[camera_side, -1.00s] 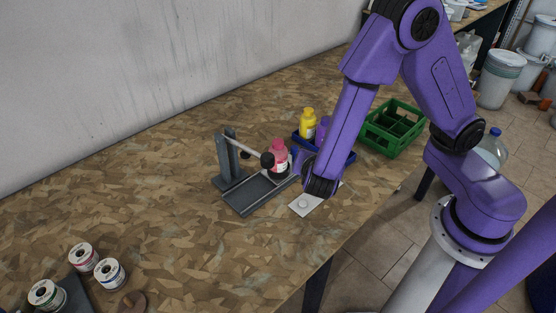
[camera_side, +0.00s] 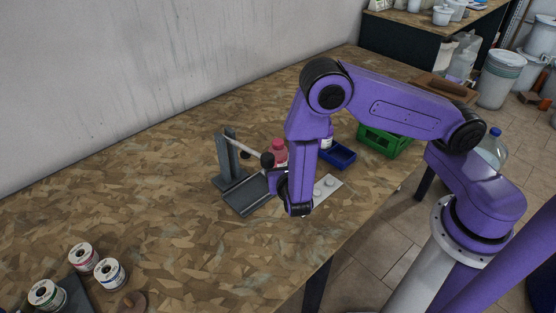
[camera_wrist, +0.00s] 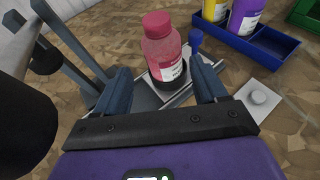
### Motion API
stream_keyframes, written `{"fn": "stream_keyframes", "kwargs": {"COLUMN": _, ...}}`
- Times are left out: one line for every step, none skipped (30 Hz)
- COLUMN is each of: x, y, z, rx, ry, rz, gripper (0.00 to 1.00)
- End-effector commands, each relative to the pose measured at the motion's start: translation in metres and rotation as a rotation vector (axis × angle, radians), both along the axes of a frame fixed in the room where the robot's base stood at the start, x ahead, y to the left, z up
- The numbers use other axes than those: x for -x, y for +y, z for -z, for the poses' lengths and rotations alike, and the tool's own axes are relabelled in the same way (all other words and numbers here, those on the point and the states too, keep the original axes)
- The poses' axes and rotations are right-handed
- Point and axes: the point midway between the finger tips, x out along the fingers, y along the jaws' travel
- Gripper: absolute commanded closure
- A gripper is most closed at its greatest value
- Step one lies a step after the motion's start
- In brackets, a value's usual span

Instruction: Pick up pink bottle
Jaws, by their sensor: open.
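The pink bottle (camera_side: 279,151) stands upright on the dark grey stand (camera_side: 243,201) and is partly hidden by my arm in the side view. The wrist view shows the bottle (camera_wrist: 163,50) with its pink cap, white label and dark base, just beyond my fingers. My gripper (camera_wrist: 163,88) is open, with one blue finger to each side of the bottle's lower part in that view. I cannot tell whether either finger touches it. In the side view my gripper's fingers are mostly hidden behind my wrist.
A blue tray (camera_side: 338,154) holds a purple bottle (camera_wrist: 246,15) and a yellow bottle (camera_wrist: 214,9). A green crate (camera_side: 384,141) stands farther right. The stand's grey post and rod (camera_side: 233,157) rise left of the bottle.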

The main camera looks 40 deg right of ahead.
Motion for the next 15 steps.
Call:
{"fn": "stream_keyframes", "kwargs": {"x": -0.008, "y": -0.007, "z": 0.004, "rx": 0.0, "ry": 0.0, "rz": 0.006, "gripper": 0.29}}
{"fn": "stream_keyframes", "kwargs": {"x": -0.012, "y": -0.01, "z": 0.006, "rx": 0.0, "ry": 0.0, "rz": 0.005, "gripper": 0.29}}
{"fn": "stream_keyframes", "kwargs": {"x": -0.017, "y": -0.014, "z": 0.008, "rx": 0.0, "ry": 0.0, "rz": 0.006, "gripper": 0.29}}
{"fn": "stream_keyframes", "kwargs": {"x": -0.021, "y": -0.016, "z": 0.01, "rx": 0.0, "ry": 0.0, "rz": 0.005, "gripper": 0.29}}
{"fn": "stream_keyframes", "kwargs": {"x": -0.024, "y": -0.017, "z": 0.011, "rx": -0.001, "ry": 0.0, "rz": 0.004, "gripper": 0.29}}
{"fn": "stream_keyframes", "kwargs": {"x": -0.028, "y": -0.02, "z": 0.013, "rx": 0.0, "ry": 0.0, "rz": 0.004, "gripper": 0.29}}
{"fn": "stream_keyframes", "kwargs": {"x": -0.031, "y": -0.022, "z": 0.014, "rx": 0.0, "ry": 0.0, "rz": 0.003, "gripper": 0.29}}
{"fn": "stream_keyframes", "kwargs": {"x": -0.033, "y": -0.023, "z": 0.015, "rx": 0.0, "ry": 0.0, "rz": 0.002, "gripper": 0.29}}
{"fn": "stream_keyframes", "kwargs": {"x": -0.035, "y": -0.024, "z": 0.016, "rx": 0.001, "ry": 0.0, "rz": 0.002, "gripper": 0.29}}
{"fn": "stream_keyframes", "kwargs": {"x": -0.036, "y": -0.025, "z": 0.016, "rx": 0.001, "ry": 0.0, "rz": 0.002, "gripper": 0.29}}
{"fn": "stream_keyframes", "kwargs": {"x": -0.037, "y": -0.026, "z": 0.016, "rx": 0.001, "ry": 0.0, "rz": 0.002, "gripper": 0.29}}
{"fn": "stream_keyframes", "kwargs": {"x": -0.038, "y": -0.027, "z": 0.017, "rx": 0.001, "ry": 0.0, "rz": 0.002, "gripper": 0.29}}
{"fn": "stream_keyframes", "kwargs": {"x": -0.04, "y": -0.028, "z": 0.017, "rx": 0.0, "ry": 0.0, "rz": 0.002, "gripper": 0.29}}
{"fn": "stream_keyframes", "kwargs": {"x": -0.041, "y": -0.029, "z": 0.018, "rx": 0.0, "ry": 0.0, "rz": 0.002, "gripper": 0.29}}
{"fn": "stream_keyframes", "kwargs": {"x": -0.044, "y": -0.032, "z": 0.019, "rx": -0.001, "ry": 0.0, "rz": 0.004, "gripper": 0.29}}
